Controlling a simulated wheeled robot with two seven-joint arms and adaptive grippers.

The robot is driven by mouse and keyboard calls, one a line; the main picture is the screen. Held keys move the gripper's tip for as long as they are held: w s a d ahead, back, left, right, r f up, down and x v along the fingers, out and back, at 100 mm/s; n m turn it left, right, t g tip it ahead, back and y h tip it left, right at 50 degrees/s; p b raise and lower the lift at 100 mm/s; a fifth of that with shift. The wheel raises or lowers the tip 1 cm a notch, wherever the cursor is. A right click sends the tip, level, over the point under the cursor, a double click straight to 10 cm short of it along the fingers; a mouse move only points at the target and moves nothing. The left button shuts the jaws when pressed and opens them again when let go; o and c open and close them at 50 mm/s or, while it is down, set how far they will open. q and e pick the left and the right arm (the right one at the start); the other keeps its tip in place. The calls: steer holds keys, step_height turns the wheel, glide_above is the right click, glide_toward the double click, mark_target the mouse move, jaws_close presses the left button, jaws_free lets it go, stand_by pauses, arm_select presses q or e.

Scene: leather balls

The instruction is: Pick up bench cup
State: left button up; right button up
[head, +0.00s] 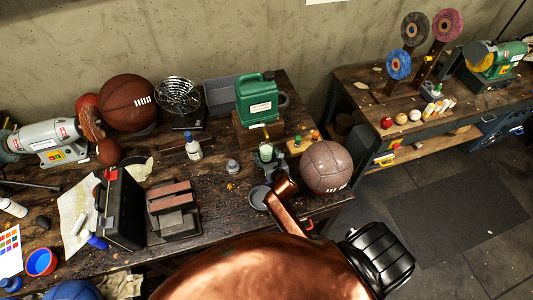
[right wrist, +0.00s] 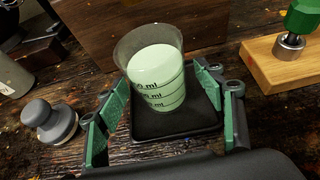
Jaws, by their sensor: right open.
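The bench cup (right wrist: 156,72) is a clear cup of pale green liquid with dark ml marks. In the right wrist view it stands upright on a small black square base. In the head view the cup (head: 266,151) is small, on the wooden bench in front of the green canister. My right gripper (right wrist: 165,84) is open, its green-padded fingers to the left and right of the cup, with gaps showing on both sides. In the head view this gripper (head: 267,164) is tiny, at the end of my copper arm. My left gripper is not in view.
A brown leather ball (head: 326,167) sits right of the cup. The green canister (head: 257,98) stands on a wooden block behind it. A grey knob-like weight (right wrist: 50,121) is at left, and a wooden block with a green-handled tool (right wrist: 281,62) at right.

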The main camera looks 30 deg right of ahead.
steer(key=shift+r, duration=0.1)
steer(key=shift+c, duration=0.5)
steer(key=c, duration=1.3)
steer(key=shift+c, duration=0.6)
steer(key=shift+r, duration=0.25)
